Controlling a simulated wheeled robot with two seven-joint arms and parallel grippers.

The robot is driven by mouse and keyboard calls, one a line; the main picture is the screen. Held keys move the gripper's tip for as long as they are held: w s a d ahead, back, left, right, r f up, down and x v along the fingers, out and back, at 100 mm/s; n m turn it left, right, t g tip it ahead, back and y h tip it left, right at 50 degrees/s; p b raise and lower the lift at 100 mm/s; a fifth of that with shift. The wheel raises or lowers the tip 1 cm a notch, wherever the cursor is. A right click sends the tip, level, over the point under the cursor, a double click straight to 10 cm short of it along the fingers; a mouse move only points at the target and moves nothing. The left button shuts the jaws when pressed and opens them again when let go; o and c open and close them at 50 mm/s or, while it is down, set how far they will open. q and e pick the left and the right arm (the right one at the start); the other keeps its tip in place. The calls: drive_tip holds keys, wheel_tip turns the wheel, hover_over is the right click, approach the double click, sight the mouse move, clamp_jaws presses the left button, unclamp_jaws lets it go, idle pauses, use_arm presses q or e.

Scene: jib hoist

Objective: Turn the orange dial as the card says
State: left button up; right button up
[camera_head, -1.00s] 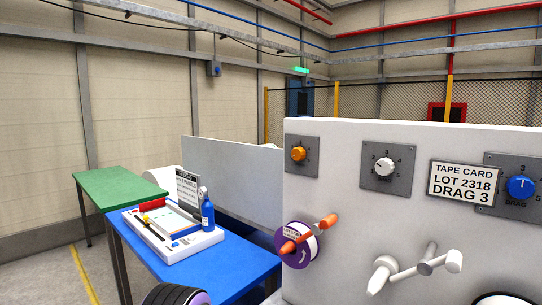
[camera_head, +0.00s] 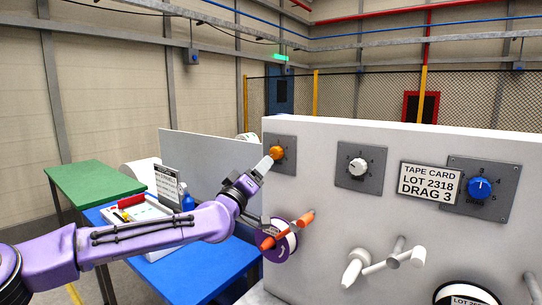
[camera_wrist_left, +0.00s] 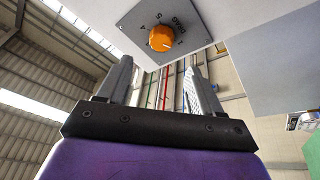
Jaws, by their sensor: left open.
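The orange dial (camera_head: 277,152) sits on a grey plate at the white panel's upper left corner. The left wrist view also shows the orange dial (camera_wrist_left: 161,38), with numbers around it and the word DRAG on the plate. Which number it points to is not clear. The card (camera_head: 431,181) reads TAPE CARD, LOT 2318, DRAG 3. My left gripper (camera_head: 266,164) is open with its fingertips close to the dial in the head view. In the left wrist view the dial lies ahead of the parted fingers, with nothing between them. My right gripper is not in view.
A white dial (camera_head: 358,165) and a blue dial (camera_head: 480,188) sit farther right on the white panel (camera_head: 330,215). A purple disc with an orange crank (camera_head: 287,232) and a white handle (camera_head: 385,262) stick out below. Blue and green tables stand left.

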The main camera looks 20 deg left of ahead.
sight(274, 153)
use_arm(q)
drive_tip(key=p+x, duration=0.3)
drive_tip(key=x, duration=0.4)
drive_tip(key=shift+w, duration=0.1)
drive_tip(key=shift+w+d, duration=0.15)
drive_tip(key=shift+w, duration=0.25)
drive_tip(key=c, duration=1)
drive_tip(key=shift+c, duration=0.2)
